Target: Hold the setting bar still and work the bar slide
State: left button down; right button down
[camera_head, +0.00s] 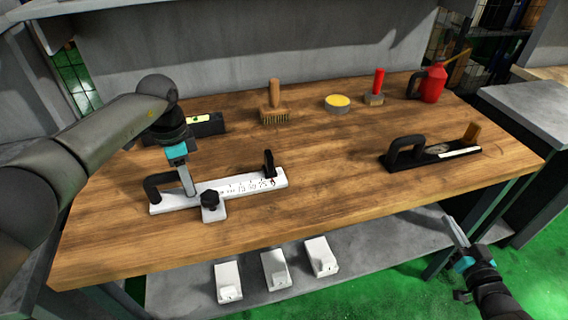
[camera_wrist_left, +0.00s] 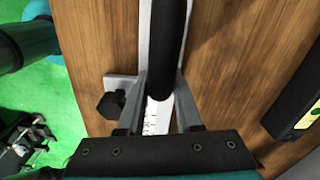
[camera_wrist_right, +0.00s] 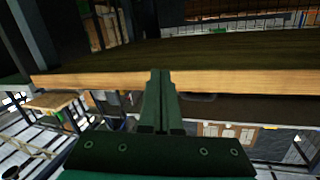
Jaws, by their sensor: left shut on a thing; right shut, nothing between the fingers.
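The setting bar (camera_head: 245,187) is a white scaled bar lying on the wooden bench, with a black handle at its left end and a black upright stop at its right end. The bar slide (camera_head: 211,206) is a white block with a black knob, sitting on the bar right of the handle. My left gripper (camera_head: 189,190) is shut on the setting bar's black handle; the left wrist view shows the handle (camera_wrist_left: 170,50) between the fingers (camera_wrist_left: 163,100). My right gripper (camera_head: 455,232) is shut and empty, off the bench's front right edge. In the right wrist view its fingers (camera_wrist_right: 160,90) are together.
A black handled gauge (camera_head: 430,152) lies on the right of the bench (camera_head: 320,190). White blocks (camera_head: 275,268) sit on the shelf below.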

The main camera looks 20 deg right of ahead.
aim_at(269, 163)
jog(key=w+a+r+m+t+y, duration=0.1)
jog(key=w+r+t, duration=0.1)
jog(key=r, duration=0.3)
jog(key=w+a+r+m+t, duration=0.1)
jog(key=w+a+r, duration=0.15)
jog(key=r, duration=0.35)
jog(key=w+a+m+y, duration=0.1)
jog(key=a, duration=0.3)
jog(key=w+a+m+y, duration=0.1)
jog(key=w+a+m, duration=0.1)
jog(key=a, duration=0.3)
jog(key=w+a+f+m+y, duration=0.1)
jog(key=w+a+y, duration=0.1)
jog(key=a, duration=0.2)
jog(key=shift+a, duration=0.15)
jog(key=a+m+y, duration=0.1)
jog(key=a, duration=0.3)
jog(key=w+a+m+g+y, duration=0.1)
jog(key=a, duration=0.3)
jog(key=a+r+m+y, duration=0.1)
jog(key=a, duration=0.3)
jog(key=shift+w+a+m+g+y, duration=0.25)
jog(key=shift+a+m+g+y, duration=0.05)
jog(key=shift+a+g+y, duration=0.1)
jog(key=x, duration=0.9)
jog(key=shift+w+a, duration=0.1)
jog(key=shift+w, duration=0.3)
jog(key=shift+a, duration=2)
